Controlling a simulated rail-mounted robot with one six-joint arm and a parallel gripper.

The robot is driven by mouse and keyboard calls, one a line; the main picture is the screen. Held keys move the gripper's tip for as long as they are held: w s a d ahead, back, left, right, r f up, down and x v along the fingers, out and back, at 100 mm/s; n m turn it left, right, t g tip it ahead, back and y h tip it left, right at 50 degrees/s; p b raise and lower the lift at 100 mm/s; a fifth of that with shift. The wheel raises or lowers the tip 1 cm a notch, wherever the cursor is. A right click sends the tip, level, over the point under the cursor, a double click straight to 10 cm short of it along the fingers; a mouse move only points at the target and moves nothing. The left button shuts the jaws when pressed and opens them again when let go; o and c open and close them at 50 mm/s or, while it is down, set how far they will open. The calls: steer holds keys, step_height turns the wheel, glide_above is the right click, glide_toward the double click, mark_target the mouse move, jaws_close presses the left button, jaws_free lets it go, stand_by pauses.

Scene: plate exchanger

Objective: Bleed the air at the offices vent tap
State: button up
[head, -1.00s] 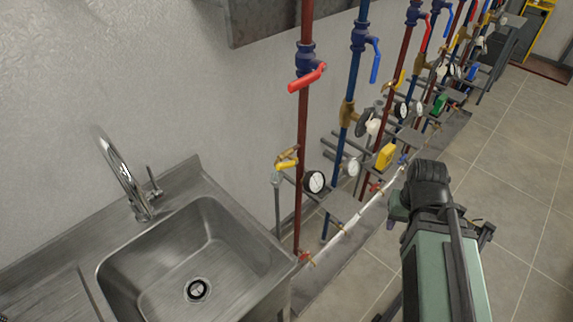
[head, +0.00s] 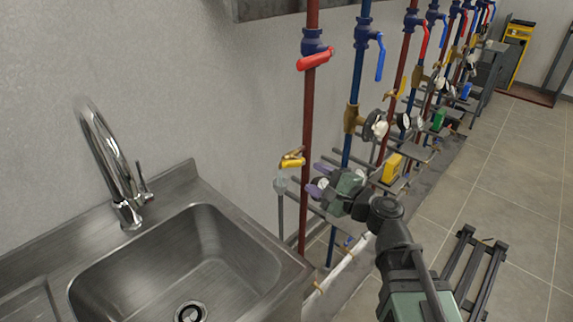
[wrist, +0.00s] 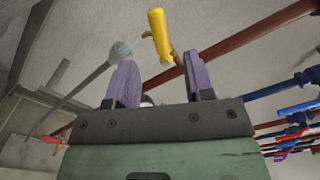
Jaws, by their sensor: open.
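A small brass tap with a yellow lever (head: 292,161) sits on the nearest dark red pipe (head: 308,120); no label is legible. A grey funnel on a drain pipe (head: 280,186) stands just below its outlet. My gripper (head: 318,180) is open and empty, with its purple fingers just right of the tap, pointing towards it. In the wrist view the yellow lever (wrist: 159,35) shows ahead of the gap between the fingers (wrist: 157,62), apart from them. The funnel (wrist: 121,50) lies left of the lever there. My gripper hides part of the gauges behind it.
A red lever valve (head: 314,60) is higher on the same pipe. A blue pipe with a blue lever (head: 379,60) stands close to the right. A steel sink (head: 170,265) is at left. More pipes, gauges and a yellow box (head: 393,168) continue rightward.

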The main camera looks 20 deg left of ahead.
mark_target(293, 166)
steer(key=x, duration=1)
steer(key=shift+w+a, duration=0.15)
steer(key=shift+a, duration=0.15)
jaws_close()
